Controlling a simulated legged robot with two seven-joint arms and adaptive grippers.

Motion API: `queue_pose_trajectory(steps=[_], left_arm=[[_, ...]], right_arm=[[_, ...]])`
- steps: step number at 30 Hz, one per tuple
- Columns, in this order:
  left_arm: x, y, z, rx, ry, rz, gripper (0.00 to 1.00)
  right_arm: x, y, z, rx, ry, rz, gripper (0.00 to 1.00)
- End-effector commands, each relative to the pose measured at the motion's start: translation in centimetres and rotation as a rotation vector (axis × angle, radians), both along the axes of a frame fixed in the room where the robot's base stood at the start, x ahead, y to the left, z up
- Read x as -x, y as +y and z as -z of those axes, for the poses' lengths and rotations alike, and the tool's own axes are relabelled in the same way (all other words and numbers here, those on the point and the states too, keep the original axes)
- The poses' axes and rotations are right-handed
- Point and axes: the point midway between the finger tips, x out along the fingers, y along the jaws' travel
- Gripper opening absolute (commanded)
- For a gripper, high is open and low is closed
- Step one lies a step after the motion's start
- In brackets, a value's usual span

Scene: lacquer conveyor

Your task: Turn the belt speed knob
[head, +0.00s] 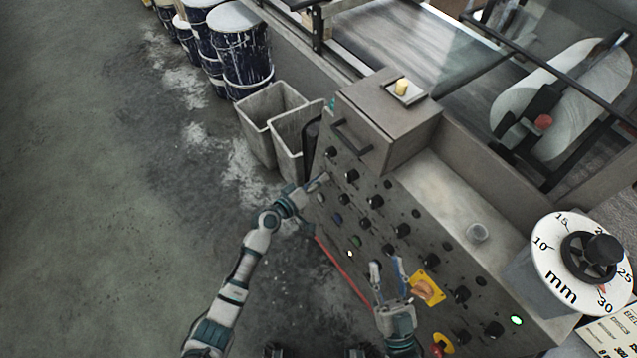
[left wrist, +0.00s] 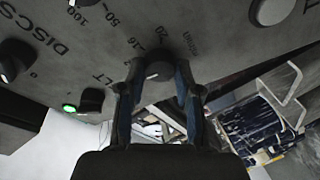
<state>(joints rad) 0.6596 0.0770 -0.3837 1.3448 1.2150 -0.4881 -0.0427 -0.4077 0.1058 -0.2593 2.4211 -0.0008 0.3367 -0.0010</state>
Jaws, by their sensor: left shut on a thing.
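The belt speed knob (left wrist: 159,71) is a dark round knob on the grey panel in the left wrist view. Printed numbers around it include 16 and 20, with "m/min" to the right and part of "BELT" to the left. My left gripper (left wrist: 161,78) has one finger on each side of the knob and is shut on it. In the head view my left gripper (head: 319,182) is at the panel's far left edge, and the held knob is too small to make out.
The control panel (head: 385,235) carries several black knobs and a lit green lamp (head: 516,320). A grey box with a handle (head: 352,139) sits at the top. Grey bins (head: 268,105) and paint drums (head: 240,55) stand beyond the panel.

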Motion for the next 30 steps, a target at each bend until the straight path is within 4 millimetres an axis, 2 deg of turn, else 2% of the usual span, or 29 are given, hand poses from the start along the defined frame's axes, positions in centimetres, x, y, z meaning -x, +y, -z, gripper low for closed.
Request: queue_pose_trajectory(steps=[1,7,14,20,24,30], left_arm=[[-0.4,0.3,-1.1,0.027,0.022,-0.017,0.00],[-0.4,0.3,-1.1,0.136,0.173,-0.050,0.00],[-0.4,0.3,-1.0,0.262,0.349,-0.088,0.00],[-0.5,0.3,-0.9,0.373,0.501,-0.122,0.00],[-0.5,0.3,-0.9,0.450,0.608,-0.144,0.00],[-0.5,0.3,-0.8,0.559,0.758,-0.178,0.00]], right_arm=[[-0.5,0.1,0.0,0.021,0.056,0.000,0.40],[-1.9,0.1,3.7,0.108,0.333,-0.003,0.40],[-1.5,-0.6,8.2,0.202,0.652,0.000,0.40],[0.6,-1.8,12.2,0.278,0.933,0.003,0.40],[2.9,-2.8,14.4,0.323,1.121,0.006,0.40],[6.8,-4.3,16.6,0.379,1.367,0.011,0.40]])
